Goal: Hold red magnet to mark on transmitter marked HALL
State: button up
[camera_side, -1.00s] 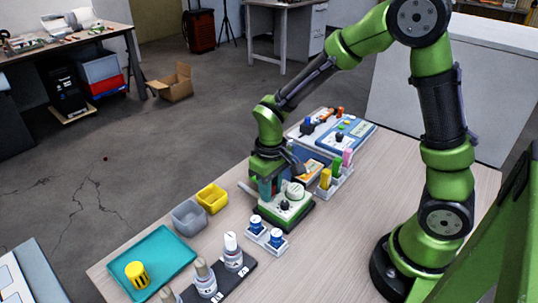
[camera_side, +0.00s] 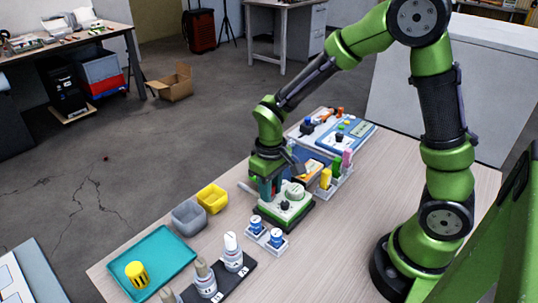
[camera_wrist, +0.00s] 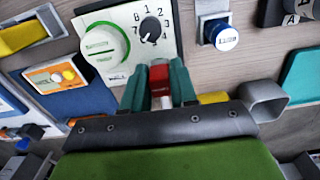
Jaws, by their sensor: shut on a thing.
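My gripper (camera_wrist: 160,82) is shut on a red block (camera_wrist: 160,74), which looks like the red magnet, between its teal fingers. In the side view, my gripper (camera_side: 271,186) is low at the left edge of a white-topped unit on a green base (camera_side: 288,207). That unit has a round white-and-green dial and a black knob with a number scale in the wrist view (camera_wrist: 124,42). The block is just off the unit's lower edge there; I cannot tell whether they touch.
Blue-capped parts (camera_side: 256,225) stand right in front of the unit. Grey (camera_side: 188,219) and yellow (camera_side: 212,199) bins are to its left. A teal tray (camera_side: 165,258) holds a yellow cylinder. A rack of coloured pieces (camera_side: 335,183) and an orange-topped item (camera_side: 310,171) are behind.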

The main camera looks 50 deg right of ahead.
jog(key=shift+r, duration=3.55)
